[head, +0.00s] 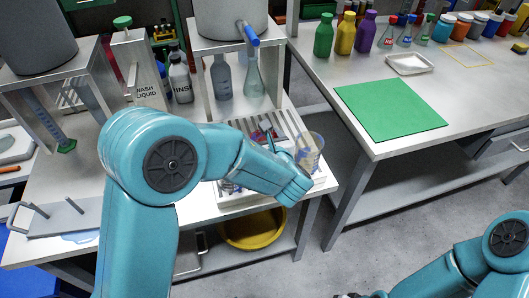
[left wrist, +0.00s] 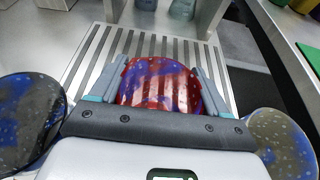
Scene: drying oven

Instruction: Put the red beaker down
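The red beaker (left wrist: 160,85) has blue-violet patches and sits between the two fingers of my left gripper (left wrist: 158,88) in the left wrist view. The fingers lie along both its sides, so the gripper looks shut on it. In the head view, a little of the red beaker (head: 266,132) shows past my forearm, over the slotted metal rack (head: 290,122). The slats also show around it in the left wrist view (left wrist: 85,72). I cannot tell whether its base touches them. Only a dark bit of my right gripper (head: 350,296) shows at the bottom edge.
A clear speckled beaker (head: 313,143) stands right of my left gripper. In the left wrist view, speckled beakers flank it at left (left wrist: 28,110) and right (left wrist: 283,145). Bottles and flasks (head: 254,80) stand behind. A green mat (head: 390,108) lies bare on the right table.

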